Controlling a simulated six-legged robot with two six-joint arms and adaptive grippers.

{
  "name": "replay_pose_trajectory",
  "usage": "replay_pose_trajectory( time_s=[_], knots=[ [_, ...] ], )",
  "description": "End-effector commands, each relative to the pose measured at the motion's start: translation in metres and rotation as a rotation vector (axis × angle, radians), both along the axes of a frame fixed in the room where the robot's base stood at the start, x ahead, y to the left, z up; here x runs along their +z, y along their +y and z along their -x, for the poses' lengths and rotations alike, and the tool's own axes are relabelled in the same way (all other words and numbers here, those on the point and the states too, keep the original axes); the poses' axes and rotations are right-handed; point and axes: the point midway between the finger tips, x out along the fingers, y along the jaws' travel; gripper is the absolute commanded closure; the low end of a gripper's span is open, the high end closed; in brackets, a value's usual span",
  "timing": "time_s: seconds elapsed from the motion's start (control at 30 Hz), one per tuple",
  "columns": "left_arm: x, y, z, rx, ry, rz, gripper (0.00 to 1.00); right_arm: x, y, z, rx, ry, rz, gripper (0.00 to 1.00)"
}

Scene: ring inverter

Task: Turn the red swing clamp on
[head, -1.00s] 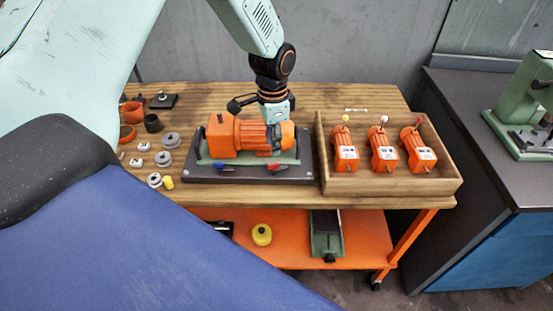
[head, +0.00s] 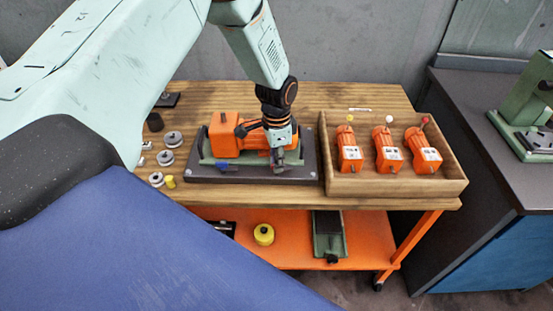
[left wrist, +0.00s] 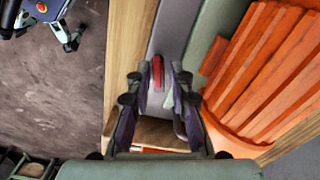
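The red swing clamp (left wrist: 158,73) shows in the left wrist view as a short red handle by the fixture plate's edge, between my fingertips. In the head view my gripper hides it. My left gripper (left wrist: 157,82) is open, with one finger on each side of the handle and a gap visible on both sides. In the head view my left gripper (head: 283,163) points down at the front right of the fixture. The orange motor (head: 232,134) lies on the green cradle of the dark fixture plate (head: 250,179). My right gripper is not in view.
A blue clamp handle (head: 222,167) is at the fixture's front left. A wooden tray (head: 395,187) on the right holds three orange motors. Several grey rings (head: 173,139) lie left of the fixture. The bench front edge is close to the plate.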

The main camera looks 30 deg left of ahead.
Motion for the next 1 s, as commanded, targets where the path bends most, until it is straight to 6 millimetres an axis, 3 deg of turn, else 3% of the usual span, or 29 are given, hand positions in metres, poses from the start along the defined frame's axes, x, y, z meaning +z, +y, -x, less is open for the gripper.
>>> replay_pose_trajectory(
  time_s=[0.2, 0.67, 1.0],
  knots=[
    [0.0, 0.0, 0.0, 0.0, 0.0, 0.0, 1.0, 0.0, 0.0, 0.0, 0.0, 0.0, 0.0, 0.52],
    [0.001, 0.0, 0.0, 0.013, 0.001, 0.0, 1.0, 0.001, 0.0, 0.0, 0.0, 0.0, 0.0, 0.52],
    [0.002, 0.0, 0.001, 0.183, 0.003, -0.001, 1.0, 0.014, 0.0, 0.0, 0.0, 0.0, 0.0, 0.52]
  ],
)
